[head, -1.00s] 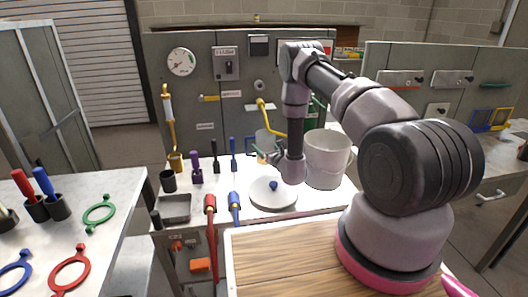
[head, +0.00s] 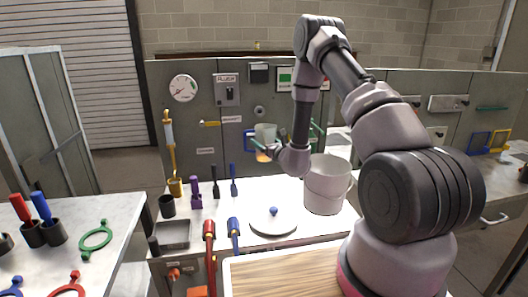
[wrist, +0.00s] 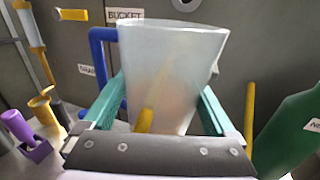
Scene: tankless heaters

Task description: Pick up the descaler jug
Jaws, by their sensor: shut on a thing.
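The descaler jug, a translucent whitish vessel (wrist: 172,70), stands upright between the green fingers of my gripper (wrist: 164,92) in the wrist view. My gripper is shut on it, one finger on each side. In the head view the jug (head: 265,132) shows small beyond my wrist, in front of the grey panel, with orange low down at it. My gripper (head: 265,147) is there at its near side. The wrist body hides the jug's bottom in the wrist view.
A white bucket (head: 325,185) stands close right of my wrist, and a round lid (head: 272,222) lies on the white bench in front. A blue pipe (wrist: 97,60) and a green object (wrist: 290,130) flank the jug. Purple (head: 196,192) and yellow (head: 175,187) holders stand left.

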